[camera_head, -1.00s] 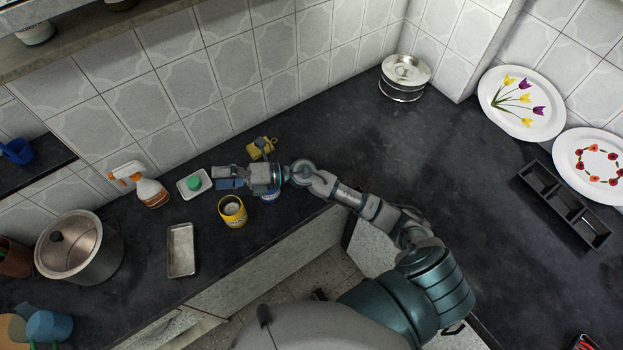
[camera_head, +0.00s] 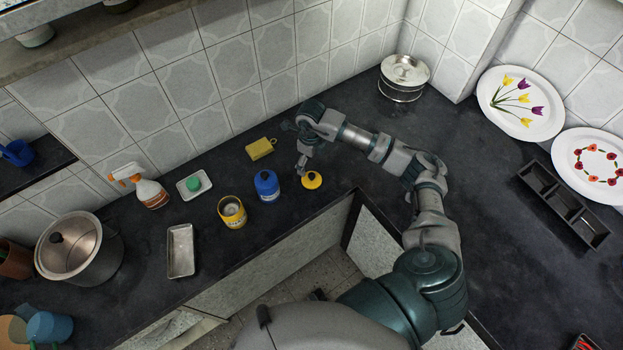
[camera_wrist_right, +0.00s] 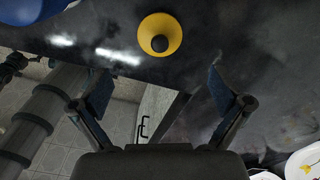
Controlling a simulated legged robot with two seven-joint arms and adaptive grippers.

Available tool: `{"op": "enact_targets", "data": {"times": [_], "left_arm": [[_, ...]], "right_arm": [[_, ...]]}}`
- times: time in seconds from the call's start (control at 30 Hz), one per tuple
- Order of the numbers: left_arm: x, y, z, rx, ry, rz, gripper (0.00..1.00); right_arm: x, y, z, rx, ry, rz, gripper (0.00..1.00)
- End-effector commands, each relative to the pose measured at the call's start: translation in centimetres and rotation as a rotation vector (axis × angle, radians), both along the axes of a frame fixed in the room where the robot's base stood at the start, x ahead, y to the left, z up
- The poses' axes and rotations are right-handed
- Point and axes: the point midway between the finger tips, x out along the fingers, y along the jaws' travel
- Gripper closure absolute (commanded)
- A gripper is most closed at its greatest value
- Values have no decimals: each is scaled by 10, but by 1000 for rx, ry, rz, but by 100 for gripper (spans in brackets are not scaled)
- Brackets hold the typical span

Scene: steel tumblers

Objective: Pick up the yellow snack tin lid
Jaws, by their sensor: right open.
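The yellow snack tin lid (camera_head: 312,180) lies on the dark counter, with a dark knob on top. It also shows in the right wrist view (camera_wrist_right: 160,40), just beyond the fingertips and centred between them. My right gripper (camera_head: 302,168) is above and beside the lid in the head view. In the wrist view its two fingers (camera_wrist_right: 158,88) are spread wide with nothing between them. An open yellow tin (camera_head: 232,211) stands on the counter to the left. My left gripper is in no view.
A blue lidded tin (camera_head: 267,186) stands just left of the lid. A yellow sponge-like block (camera_head: 260,149) lies behind it. A metal tray (camera_head: 181,251), a soap dish (camera_head: 194,185) and a spray bottle (camera_head: 150,191) are further left. The counter's front edge is close to the lid.

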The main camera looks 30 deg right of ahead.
Motion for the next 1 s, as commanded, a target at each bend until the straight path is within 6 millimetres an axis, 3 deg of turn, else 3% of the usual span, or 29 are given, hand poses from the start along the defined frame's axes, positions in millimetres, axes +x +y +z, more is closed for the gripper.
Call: {"op": "enact_targets", "data": {"times": [0.13, 0.37, 0.63, 0.97, 1.0], "left_arm": [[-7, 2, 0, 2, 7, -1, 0], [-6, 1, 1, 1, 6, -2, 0], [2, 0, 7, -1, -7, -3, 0], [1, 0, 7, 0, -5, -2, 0], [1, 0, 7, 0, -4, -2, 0]], "right_arm": [[-1, 0, -30, 2, 3, -1, 0], [-1, 0, -49, 4, 1, 0, 0], [-2, -1, -89, 5, 1, 0, 0], [-2, -1, -98, 3, -2, 1, 0], [-2, -1, -98, 3, -2, 0, 10]]}}
